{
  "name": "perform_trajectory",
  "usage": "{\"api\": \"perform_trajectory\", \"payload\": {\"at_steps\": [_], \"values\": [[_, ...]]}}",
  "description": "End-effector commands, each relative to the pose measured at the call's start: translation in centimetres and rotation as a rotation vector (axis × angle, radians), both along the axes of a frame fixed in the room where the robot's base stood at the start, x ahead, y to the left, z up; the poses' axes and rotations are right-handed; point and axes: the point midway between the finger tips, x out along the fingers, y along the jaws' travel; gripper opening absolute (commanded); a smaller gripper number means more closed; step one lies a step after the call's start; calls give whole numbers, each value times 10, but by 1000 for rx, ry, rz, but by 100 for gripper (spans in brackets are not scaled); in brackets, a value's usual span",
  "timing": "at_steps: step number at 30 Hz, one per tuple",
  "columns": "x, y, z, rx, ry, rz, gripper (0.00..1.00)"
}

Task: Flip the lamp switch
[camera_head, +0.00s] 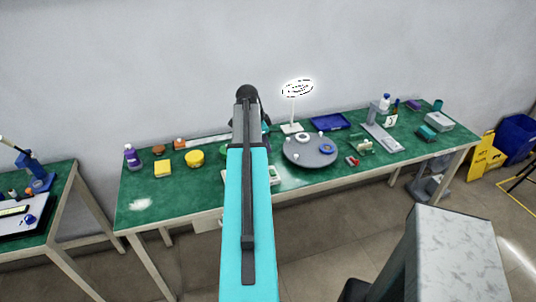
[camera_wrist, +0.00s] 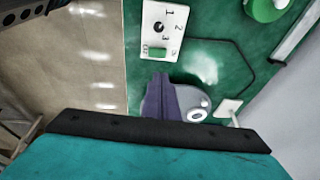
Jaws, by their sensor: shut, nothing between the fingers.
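A white control box (camera_wrist: 148,28) lies on the green table, with a dark round dial marked 1, 2 and 3 and a green rocker switch (camera_wrist: 157,52) at its near end. In the head view its edge (camera_head: 275,175) shows beside my arm, which hides the rest. The lamp (camera_head: 297,88) is a bright white ring head on a thin post with a white base (camera_head: 291,128). The base also shows in the wrist view (camera_wrist: 228,108). My gripper (camera_wrist: 160,76) is shut and empty, its tips just below the switch in the picture. Whether they touch it is unclear.
A round grey turntable (camera_head: 309,151) with small parts stands right of my arm. A blue tray (camera_head: 330,121) lies behind it. A yellow tin (camera_head: 194,158) and a purple bottle (camera_head: 131,156) stand left. A dark cable (camera_wrist: 245,62) runs across the table.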

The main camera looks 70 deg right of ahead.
Motion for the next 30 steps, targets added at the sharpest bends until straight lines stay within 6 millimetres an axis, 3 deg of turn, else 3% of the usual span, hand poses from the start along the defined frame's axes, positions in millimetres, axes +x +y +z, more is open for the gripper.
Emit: {"api": "perform_trajectory", "payload": {"at_steps": [12, 30], "values": [[7, 6, 27, 0, 0, 2, 0], [8, 6, 28, 1, 1, 3, 0]]}}
